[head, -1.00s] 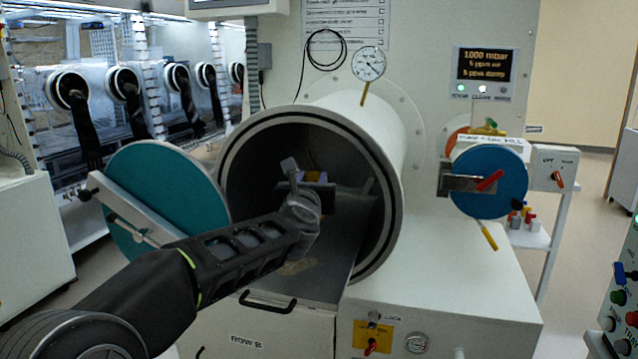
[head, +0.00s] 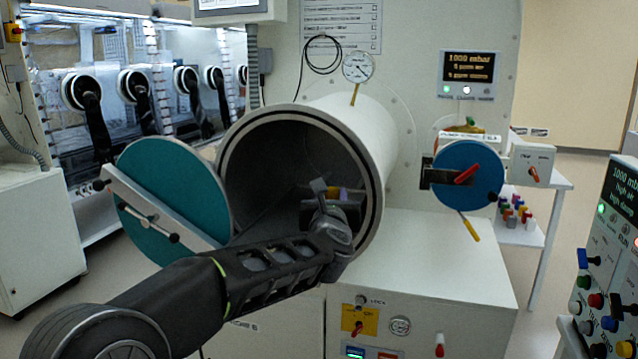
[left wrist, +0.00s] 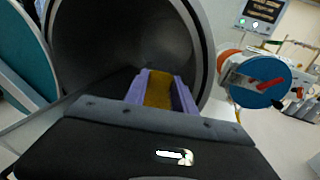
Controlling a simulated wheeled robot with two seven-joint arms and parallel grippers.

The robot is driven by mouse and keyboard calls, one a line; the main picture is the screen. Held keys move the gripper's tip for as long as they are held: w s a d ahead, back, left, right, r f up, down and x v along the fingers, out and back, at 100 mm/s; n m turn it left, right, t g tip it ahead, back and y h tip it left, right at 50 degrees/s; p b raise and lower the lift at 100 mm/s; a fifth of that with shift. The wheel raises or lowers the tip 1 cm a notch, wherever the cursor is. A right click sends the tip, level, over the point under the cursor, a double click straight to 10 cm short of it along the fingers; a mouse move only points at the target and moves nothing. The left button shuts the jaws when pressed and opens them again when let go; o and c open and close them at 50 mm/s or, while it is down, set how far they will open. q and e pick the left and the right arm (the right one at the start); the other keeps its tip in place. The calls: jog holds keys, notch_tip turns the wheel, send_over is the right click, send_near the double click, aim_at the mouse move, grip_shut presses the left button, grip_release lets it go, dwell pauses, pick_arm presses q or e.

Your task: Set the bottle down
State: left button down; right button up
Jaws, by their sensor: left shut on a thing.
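My left gripper (head: 338,193) is at the mouth of the round open chamber (head: 373,190), in front of its dark inside. In the left wrist view its two purple fingers (left wrist: 160,82) are shut on an amber bottle (left wrist: 158,92), which lies between them and points into the chamber. Only part of the bottle shows, and its far end is hard to make out. In the head view my wrist and arm hide most of it. I cannot tell whether the bottle touches any surface. My right gripper is in neither view.
The chamber's teal round door (head: 165,200) stands open at the left. A smaller port with a blue door (head: 468,180) is at the right. A white cabinet (head: 450,265) lies below the chamber. A control panel (head: 612,260) stands at the right edge.

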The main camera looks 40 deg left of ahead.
pick_arm(q)
jog(key=s+d+f+m+t+h, duration=0.1)
jog(key=d+f+m+h, duration=0.2)
jog(key=d+f, duration=0.9)
jog(key=s+d+f+m+t+h, duration=0.1)
jog(key=d+f+h, duration=0.5)
jog(key=d+f, duration=0.7)
notch_tip(320, 180, down, 7)
jog(key=m+t, duration=0.1)
jog(key=m, duration=0.1)
jog(key=shift+d+f+m+h, duration=0.15)
jog(key=shift+d+m+h, duration=0.15)
jog(key=shift+h, duration=0.1)
